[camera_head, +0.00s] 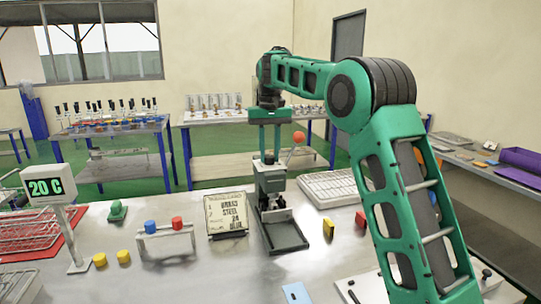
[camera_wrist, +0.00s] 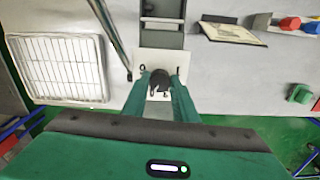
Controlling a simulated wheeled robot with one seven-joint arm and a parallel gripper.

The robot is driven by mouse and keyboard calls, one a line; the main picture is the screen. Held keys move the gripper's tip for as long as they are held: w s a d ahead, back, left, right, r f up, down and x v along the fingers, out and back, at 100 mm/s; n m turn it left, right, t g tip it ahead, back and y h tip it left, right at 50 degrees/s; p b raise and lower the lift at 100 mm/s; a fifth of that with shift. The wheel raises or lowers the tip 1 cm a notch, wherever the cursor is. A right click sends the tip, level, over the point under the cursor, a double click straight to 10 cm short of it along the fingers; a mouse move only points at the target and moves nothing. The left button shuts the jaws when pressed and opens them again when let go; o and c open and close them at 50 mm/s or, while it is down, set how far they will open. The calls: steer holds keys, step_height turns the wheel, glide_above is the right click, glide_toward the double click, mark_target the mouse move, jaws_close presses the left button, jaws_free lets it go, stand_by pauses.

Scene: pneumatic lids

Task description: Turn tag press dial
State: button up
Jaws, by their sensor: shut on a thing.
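The tag press (camera_head: 270,182) stands upright on the metal bench near the middle of the head view, grey-green with a dark tray in front. Its dial (camera_wrist: 160,80) is black and round, seen in the wrist view at the top of the press. My gripper (camera_head: 268,157) reaches down onto the press from above. In the wrist view its two green fingers (camera_wrist: 161,88) are on either side of the dial and shut on it.
A lever with an orange ball (camera_head: 298,137) rises beside the press. A white rack (camera_head: 328,187) lies to the right, and a lettered board (camera_head: 226,214) stands left. A stand with blue and red knobs (camera_head: 165,242), yellow pieces and a 20 C display (camera_head: 46,187) are further left.

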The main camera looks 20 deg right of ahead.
mark_target(269, 156)
steer(key=shift+w+n, duration=0.1)
steer(key=shift+n, duration=0.4)
steer(key=o, duration=1)
steer(key=shift+o, duration=0.2)
steer(key=shift+r, duration=0.1)
step_height(269, 156, up, 7)
steer(key=shift+w+r, duration=0.1)
